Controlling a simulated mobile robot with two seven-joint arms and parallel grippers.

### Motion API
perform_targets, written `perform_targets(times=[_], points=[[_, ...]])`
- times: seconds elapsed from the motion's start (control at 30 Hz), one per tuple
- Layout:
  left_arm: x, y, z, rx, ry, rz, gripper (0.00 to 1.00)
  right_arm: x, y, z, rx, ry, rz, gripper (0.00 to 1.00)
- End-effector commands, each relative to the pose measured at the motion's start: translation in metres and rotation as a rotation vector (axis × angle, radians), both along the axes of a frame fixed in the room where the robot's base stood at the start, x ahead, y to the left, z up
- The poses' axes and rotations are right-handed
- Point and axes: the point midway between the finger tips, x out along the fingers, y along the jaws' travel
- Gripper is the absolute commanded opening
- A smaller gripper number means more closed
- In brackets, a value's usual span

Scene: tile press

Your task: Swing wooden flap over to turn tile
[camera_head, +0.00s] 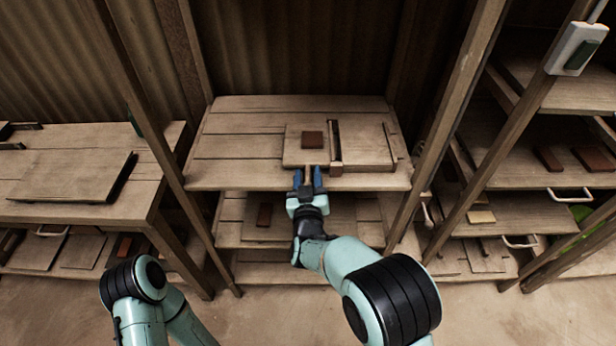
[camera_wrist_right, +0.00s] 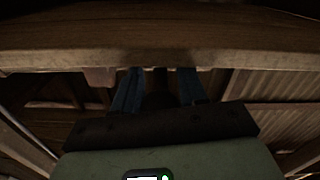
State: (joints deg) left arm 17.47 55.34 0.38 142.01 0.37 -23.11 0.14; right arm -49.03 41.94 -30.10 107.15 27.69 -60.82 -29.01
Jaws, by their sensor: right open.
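The wooden flap (camera_head: 293,153) lies flat on the middle shelf, left of a dark slot and upright wooden strip (camera_head: 335,148). A dark brown square tile (camera_head: 312,140) rests on the flap. A small tab (camera_head: 307,174) sticks out at the flap's front edge. My right gripper (camera_head: 308,181) is open at that edge, its blue fingers on either side of the tab. In the right wrist view the open fingers (camera_wrist_right: 158,90) point at a wooden edge, with a dark shape between them; contact cannot be told. My left gripper is out of view.
A plain board (camera_head: 366,147) lies right of the strip. Wooden posts (camera_head: 440,120) flank the shelf (camera_head: 240,135). Side racks stand left and right. The shelf's left part is bare.

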Motion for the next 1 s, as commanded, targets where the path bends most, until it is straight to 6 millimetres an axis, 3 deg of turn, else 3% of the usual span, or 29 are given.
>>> perform_targets(times=[0.03,0.07,0.17,0.2,0.57,1.0], points=[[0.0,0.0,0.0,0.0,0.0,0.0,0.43,0.0,0.0,0.0,0.0,0.0,0.0,0.42],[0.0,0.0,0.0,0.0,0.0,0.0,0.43,0.0,0.0,0.0,0.0,0.0,0.0,0.35],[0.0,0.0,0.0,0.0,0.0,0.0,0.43,0.0,0.0,0.0,0.0,0.0,0.0,0.03],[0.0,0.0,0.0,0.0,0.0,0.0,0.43,0.0,0.0,0.0,0.0,0.0,0.0,0.0],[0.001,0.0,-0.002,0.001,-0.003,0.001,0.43,0.0,0.0,0.001,0.027,0.0,0.0,0.0],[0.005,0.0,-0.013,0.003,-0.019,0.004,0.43,0.0,0.0,0.014,0.201,-0.002,-0.001,0.0]])
